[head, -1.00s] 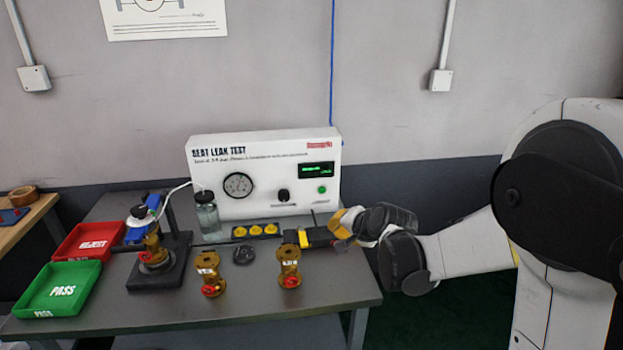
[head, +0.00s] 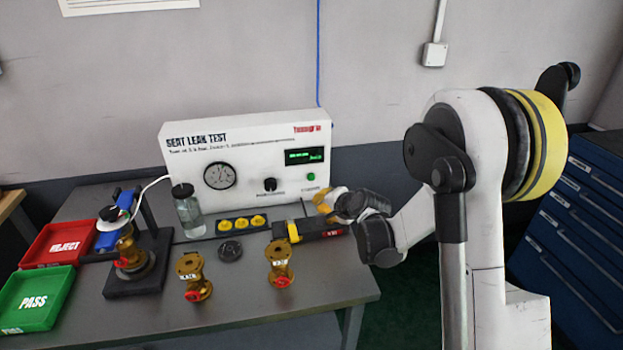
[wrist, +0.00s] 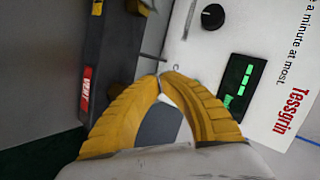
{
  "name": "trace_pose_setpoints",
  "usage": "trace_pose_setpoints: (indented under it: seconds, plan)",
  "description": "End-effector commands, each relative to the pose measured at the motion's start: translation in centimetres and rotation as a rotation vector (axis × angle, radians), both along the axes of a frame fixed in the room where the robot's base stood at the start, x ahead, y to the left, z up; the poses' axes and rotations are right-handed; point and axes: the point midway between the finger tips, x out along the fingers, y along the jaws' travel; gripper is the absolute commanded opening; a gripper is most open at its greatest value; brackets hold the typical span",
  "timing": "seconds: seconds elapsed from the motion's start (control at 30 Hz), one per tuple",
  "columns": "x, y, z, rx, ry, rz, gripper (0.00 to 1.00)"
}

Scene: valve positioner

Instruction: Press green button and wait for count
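The green button (head: 311,177) is on the front of the white seat leak test box (head: 240,150), below its lit green display (head: 305,156). My gripper (head: 322,199) is in front of the box's lower right, below and slightly right of the button and apart from it. In the wrist view its yellow fingers (wrist: 163,76) curve in with their tips together, holding nothing. The display (wrist: 240,85) shows right of the fingers with green marks too small to read. The button is not visible there, seemingly behind the right finger.
A black vent block (head: 318,229) lies just below my gripper. Brass valves (head: 192,275) (head: 279,262), a black disc (head: 230,250) and a water bottle (head: 188,212) stand on the table. Red and green trays are at left; a blue cabinet (head: 575,220) is at right.

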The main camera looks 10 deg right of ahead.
Motion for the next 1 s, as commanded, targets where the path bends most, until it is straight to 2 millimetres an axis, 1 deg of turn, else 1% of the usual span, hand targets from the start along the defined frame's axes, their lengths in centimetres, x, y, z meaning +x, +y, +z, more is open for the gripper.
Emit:
trace_pose_setpoints:
  seconds: [0.17, 0.4, 0.6, 0.8, 1.0]
  plan:
    - [1.6, 0.0, 0.1, -0.001, 0.000, 0.001, 0.00]
    - [5.1, 0.0, 0.1, 0.000, 0.000, 0.000, 0.00]
    - [7.4, 0.0, 0.0, 0.000, 0.000, 0.000, 0.00]
    - [8.4, 0.0, 0.0, 0.000, 0.000, 0.000, 0.00]
    - [8.6, 0.0, 0.0, 0.000, 0.000, 0.000, 0.00]
